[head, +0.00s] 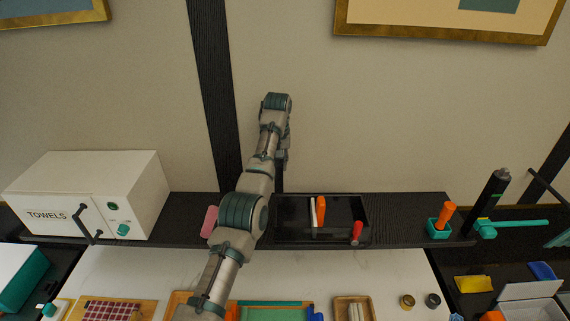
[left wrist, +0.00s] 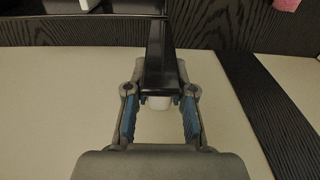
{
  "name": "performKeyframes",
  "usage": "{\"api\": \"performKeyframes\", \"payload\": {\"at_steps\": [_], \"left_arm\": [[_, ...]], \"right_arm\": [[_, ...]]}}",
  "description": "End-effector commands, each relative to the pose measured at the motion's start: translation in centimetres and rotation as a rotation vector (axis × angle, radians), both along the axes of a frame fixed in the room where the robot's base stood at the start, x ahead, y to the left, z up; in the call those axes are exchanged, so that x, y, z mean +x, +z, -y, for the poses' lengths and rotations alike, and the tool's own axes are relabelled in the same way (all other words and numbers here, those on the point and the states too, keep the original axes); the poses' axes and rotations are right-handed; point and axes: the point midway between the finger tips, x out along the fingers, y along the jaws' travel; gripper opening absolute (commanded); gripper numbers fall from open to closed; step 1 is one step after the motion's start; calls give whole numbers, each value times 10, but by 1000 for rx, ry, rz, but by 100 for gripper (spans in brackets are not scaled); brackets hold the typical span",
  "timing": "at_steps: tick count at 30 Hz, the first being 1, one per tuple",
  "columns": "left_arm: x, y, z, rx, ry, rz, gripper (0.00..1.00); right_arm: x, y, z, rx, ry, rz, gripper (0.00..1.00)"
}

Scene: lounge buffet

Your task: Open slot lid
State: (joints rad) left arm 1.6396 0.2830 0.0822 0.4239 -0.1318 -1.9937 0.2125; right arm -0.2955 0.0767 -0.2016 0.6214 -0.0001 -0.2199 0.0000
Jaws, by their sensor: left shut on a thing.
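A black open-topped box (head: 292,236) sits on the dark shelf in the head view, with a white item (head: 313,212), an orange item (head: 321,210) and a red item (head: 357,231) in it. My left arm reaches up over the shelf, with its gripper (head: 281,157) pointing down near the box's back left corner. In the left wrist view the gripper (left wrist: 160,112) is shut on a long black bar-like part (left wrist: 160,72), which looks like the lid or its edge. Most of the lid is hidden. My right gripper is not in view.
A white TOWELS cabinet (head: 95,195) stands left on the shelf (head: 395,207). A pink thing (head: 209,221) lies beside my arm. A teal cup (head: 438,229) with an orange item stands right. Trays and small items line the counter below.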

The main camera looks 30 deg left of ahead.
Motion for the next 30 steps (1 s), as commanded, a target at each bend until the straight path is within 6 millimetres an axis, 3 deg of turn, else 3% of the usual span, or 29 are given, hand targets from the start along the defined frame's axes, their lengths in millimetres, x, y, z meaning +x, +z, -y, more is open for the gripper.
{"api": "performKeyframes", "payload": {"at_steps": [17,18,20,30], "left_arm": [[-5,1,-1,-15,-1,-15,0],[-5,1,-1,-15,-1,-15,34],[-5,1,-1,-15,-1,-17,49],[-6,1,-1,-16,-1,-21,50]], "right_arm": [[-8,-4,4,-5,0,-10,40],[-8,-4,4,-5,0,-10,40],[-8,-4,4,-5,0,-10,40],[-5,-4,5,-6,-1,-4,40]]}}
